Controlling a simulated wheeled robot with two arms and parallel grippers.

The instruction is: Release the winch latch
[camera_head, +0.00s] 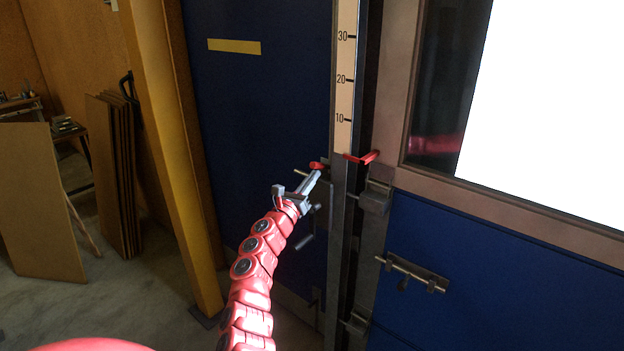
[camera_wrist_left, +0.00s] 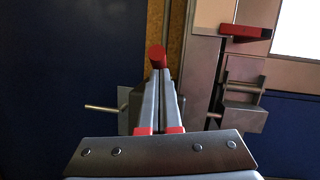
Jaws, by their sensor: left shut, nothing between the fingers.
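My left gripper (camera_head: 316,175) reaches up to the winch area on the metal post, its grey fingers shut and empty. A red knob (camera_head: 317,166), which may be the winch latch's grip, is right at the fingertips. In the left wrist view the red knob (camera_wrist_left: 156,57) stands just beyond the closed fingertips of the left gripper (camera_wrist_left: 159,76); I cannot tell whether they touch. The winch (camera_head: 318,194) is partly hidden behind the gripper. Its crank handle (camera_head: 305,241) hangs below. A thin metal rod (camera_wrist_left: 101,107) sticks out to the left. My right gripper is out of view.
A red pointer (camera_head: 362,158) sits by the scale (camera_head: 345,85) on the post, just below its 10 mark. To the right are a framed window (camera_head: 545,100), a blue panel and a bolt (camera_head: 412,271). A yellow post (camera_head: 172,150) and leaning boards (camera_head: 112,170) stand left.

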